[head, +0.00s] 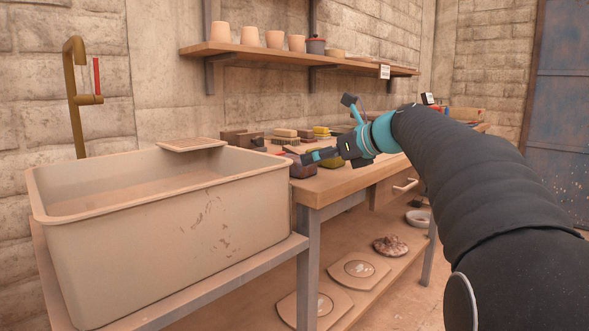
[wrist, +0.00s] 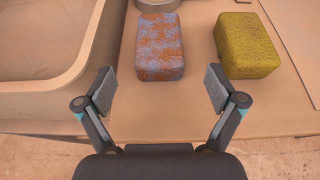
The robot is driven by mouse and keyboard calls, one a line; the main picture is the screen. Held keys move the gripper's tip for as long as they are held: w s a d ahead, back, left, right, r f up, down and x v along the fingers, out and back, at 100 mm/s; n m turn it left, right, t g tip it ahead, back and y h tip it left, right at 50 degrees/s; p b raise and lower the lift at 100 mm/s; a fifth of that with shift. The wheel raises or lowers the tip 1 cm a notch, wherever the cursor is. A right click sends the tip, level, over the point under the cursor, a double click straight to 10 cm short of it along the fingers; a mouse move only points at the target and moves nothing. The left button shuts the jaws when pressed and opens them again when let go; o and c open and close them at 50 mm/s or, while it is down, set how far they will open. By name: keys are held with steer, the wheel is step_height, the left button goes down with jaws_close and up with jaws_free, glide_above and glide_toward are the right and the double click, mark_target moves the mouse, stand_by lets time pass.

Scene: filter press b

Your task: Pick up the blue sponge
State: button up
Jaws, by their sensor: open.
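In the wrist view the blue sponge (wrist: 160,47) is a block mottled blue and orange-brown, lying on the bench top near its front edge. My gripper (wrist: 160,90) is open and empty, its two fingers spread wide. The sponge lies ahead of the fingertips, roughly centred between them and apart from both. In the head view my gripper (head: 332,128) is over the bench beside the sink. There, a small reddish block by the sink's right end may be the sponge, partly hidden by a finger.
A yellow-green sponge (wrist: 248,45) lies right of the blue one with a gap between. The sink (head: 170,225) stands close on the left. A round object (wrist: 158,4) is behind the blue sponge. A shelf with pots (head: 300,50) hangs above the bench (head: 345,186).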

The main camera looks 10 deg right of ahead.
steer(key=shift+b+x, duration=0.55)
steer(key=shift+x, duration=2.8)
steer(key=c, duration=1.1)
